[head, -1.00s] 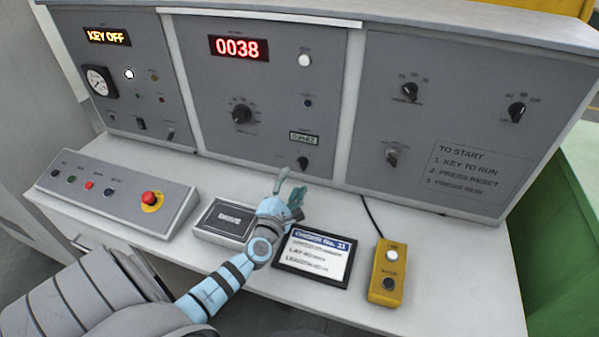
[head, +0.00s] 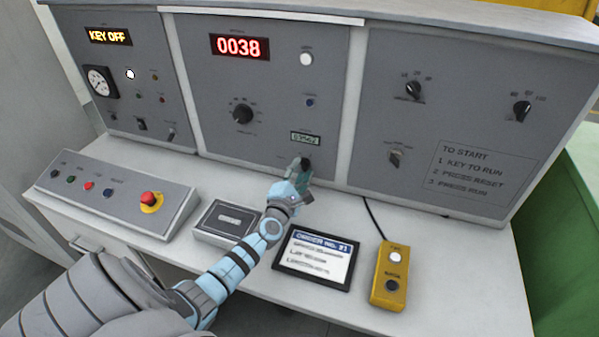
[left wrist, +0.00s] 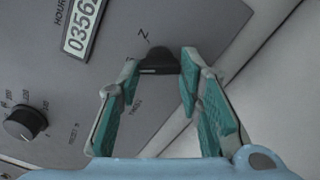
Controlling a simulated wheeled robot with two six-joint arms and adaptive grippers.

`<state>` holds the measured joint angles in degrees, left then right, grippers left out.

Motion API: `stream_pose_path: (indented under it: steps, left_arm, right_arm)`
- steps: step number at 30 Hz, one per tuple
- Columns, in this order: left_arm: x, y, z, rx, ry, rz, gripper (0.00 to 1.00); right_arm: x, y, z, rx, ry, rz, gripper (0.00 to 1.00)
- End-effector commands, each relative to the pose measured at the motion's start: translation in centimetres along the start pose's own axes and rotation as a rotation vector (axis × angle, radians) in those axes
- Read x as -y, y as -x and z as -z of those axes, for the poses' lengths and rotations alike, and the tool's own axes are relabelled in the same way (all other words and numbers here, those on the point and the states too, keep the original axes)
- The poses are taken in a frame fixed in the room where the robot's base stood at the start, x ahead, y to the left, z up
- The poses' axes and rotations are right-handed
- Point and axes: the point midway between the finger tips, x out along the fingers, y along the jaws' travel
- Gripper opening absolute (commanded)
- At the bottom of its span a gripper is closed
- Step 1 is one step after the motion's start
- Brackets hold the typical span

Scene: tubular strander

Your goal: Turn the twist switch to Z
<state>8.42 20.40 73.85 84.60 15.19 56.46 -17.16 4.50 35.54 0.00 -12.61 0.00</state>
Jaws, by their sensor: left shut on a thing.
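The twist switch is a small black knob (left wrist: 160,62) at the lower right of the middle panel. It also shows in the head view (head: 306,162), partly covered by my gripper. A letter Z is printed beside it in the left wrist view. I cannot clearly tell which mark the knob points to. My left gripper (head: 302,168) is at the panel, and its teal-padded fingers (left wrist: 160,70) are on either side of the knob, shut on it. My right gripper is not in view.
A larger black dial (head: 242,114) is left of the switch. On the desk are a button box with a red emergency stop (head: 150,198), a grey box (head: 228,220), an order card (head: 316,258) and a yellow pendant (head: 390,275). A counter display (head: 306,138) sits above the switch.

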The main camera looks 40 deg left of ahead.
Motion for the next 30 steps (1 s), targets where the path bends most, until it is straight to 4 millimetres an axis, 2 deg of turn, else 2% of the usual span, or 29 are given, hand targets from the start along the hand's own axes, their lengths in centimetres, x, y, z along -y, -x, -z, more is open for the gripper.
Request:
stream_pose_path:
  steps: [7,14,30]
  left_arm:
    - [0.0,0.0,0.0,0.000,-0.043,0.001,0.05]
    - [-0.1,0.0,-0.1,0.000,-0.167,0.001,0.05]
    - [-0.2,0.0,-0.1,0.000,-0.660,0.002,0.05]
  right_arm:
    - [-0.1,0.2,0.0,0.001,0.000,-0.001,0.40]
    - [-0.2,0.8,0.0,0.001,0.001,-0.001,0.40]
    - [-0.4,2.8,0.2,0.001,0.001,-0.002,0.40]
